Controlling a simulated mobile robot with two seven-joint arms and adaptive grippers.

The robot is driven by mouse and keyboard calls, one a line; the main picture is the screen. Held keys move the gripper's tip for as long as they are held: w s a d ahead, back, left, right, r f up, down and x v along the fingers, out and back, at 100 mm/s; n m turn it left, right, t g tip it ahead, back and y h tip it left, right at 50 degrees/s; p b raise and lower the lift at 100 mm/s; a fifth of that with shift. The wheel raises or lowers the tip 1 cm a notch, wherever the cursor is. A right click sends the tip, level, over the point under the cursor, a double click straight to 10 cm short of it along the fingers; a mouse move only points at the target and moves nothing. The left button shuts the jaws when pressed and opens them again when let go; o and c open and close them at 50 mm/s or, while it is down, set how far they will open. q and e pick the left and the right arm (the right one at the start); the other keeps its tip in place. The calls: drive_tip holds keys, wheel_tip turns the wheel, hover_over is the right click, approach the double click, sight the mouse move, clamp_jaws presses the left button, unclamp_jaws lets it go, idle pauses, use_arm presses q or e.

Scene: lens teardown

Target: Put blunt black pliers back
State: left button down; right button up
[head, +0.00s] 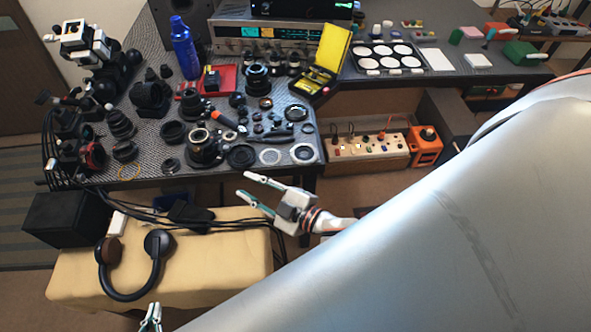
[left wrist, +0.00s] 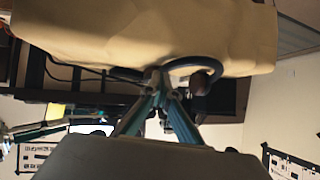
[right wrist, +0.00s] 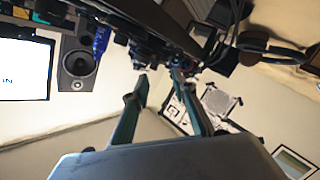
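On the dark textured workbench (head: 345,75), a slim dark tool (head: 276,134) lies among the lens parts near the front edge. It may be the black pliers, but it is too small to tell. My right gripper (head: 244,184) is open and empty in front of the bench edge, below and left of that tool in the head view. Its parted fingers also show in the right wrist view (right wrist: 158,76). My left gripper (head: 154,305) is at the bottom of the head view, by the padded stool. Its fingertips meet in the left wrist view (left wrist: 157,76), with nothing seen between them.
Headphones (head: 129,292) lie on the tan padded stool (head: 215,283). Lens barrels and rings crowd the bench's left half, with a blue bottle (head: 184,48) and an open yellow case (head: 327,61) behind. My arm covers the lower right. An orange box (head: 425,146) stands below the bench.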

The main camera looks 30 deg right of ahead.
drive_tip(key=s+d+f+m+g+h, duration=0.2)
drive_tip(key=s+f+m, duration=0.1)
drive_tip(key=s+f, duration=0.3)
drive_tip(key=s+d+f+m+g+h, duration=0.1)
drive_tip(key=s+d+f+m+g, duration=0.1)
drive_tip(key=s+f, duration=0.4)
drive_tip(key=d+m, duration=0.1)
drive_tip(key=m, duration=0.1)
drive_tip(key=shift+d+f+m+h, duration=0.3)
drive_tip(key=shift+f+h, duration=0.1)
drive_tip(key=shift+s, duration=0.1)
